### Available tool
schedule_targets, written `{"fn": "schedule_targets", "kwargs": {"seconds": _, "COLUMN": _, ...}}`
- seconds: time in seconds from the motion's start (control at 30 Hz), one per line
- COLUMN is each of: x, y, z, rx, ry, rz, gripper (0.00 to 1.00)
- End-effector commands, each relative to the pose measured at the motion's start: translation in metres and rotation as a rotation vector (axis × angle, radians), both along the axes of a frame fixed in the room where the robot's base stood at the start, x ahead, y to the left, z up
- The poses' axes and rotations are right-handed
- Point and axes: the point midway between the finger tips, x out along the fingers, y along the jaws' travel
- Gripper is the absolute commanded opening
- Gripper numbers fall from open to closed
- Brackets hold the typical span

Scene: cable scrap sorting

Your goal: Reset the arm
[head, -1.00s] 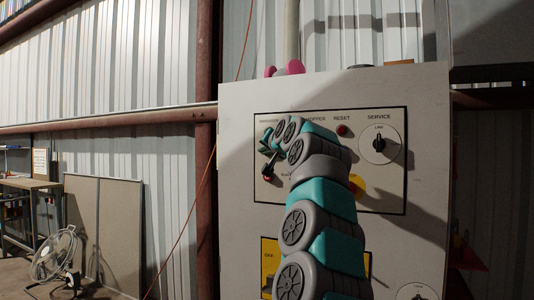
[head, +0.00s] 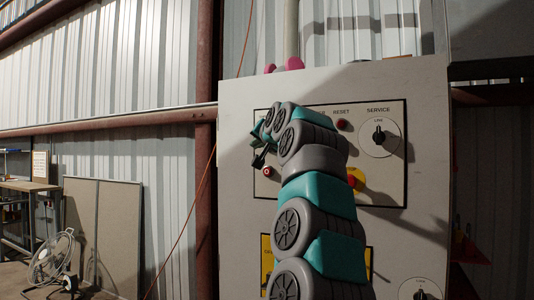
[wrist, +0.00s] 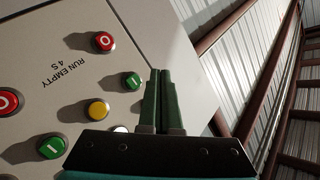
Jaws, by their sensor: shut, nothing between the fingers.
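My arm reaches up in front of a pale grey control cabinet (head: 238,230) and hides the left part of its upper panel in the head view. My gripper (head: 257,160) is at the panel's left edge, just above and left of a red button (head: 268,171). In the wrist view my gripper (wrist: 161,72) has its two green fingers side by side, shut and empty. The tips lie over the cabinet's edge, right of a green button (wrist: 133,80). I cannot tell how far they are from the face.
The wrist view shows a red button (wrist: 104,41), a yellow button (wrist: 98,109) and another green button (wrist: 51,147). The head view shows a service knob (head: 379,137) and a red reset button (head: 342,125). A fan (head: 53,258) stands far left; space left of the cabinet is open.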

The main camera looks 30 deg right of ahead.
Motion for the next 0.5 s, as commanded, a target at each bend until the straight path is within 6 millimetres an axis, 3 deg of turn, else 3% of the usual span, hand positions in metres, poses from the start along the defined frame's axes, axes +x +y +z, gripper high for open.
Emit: {"fn": "schedule_targets", "kwargs": {"seconds": 0.5, "x": 0.0006, "y": 0.0063, "z": -0.0053, "rx": -0.005, "ry": 0.018, "rz": 0.014, "gripper": 0.00}}
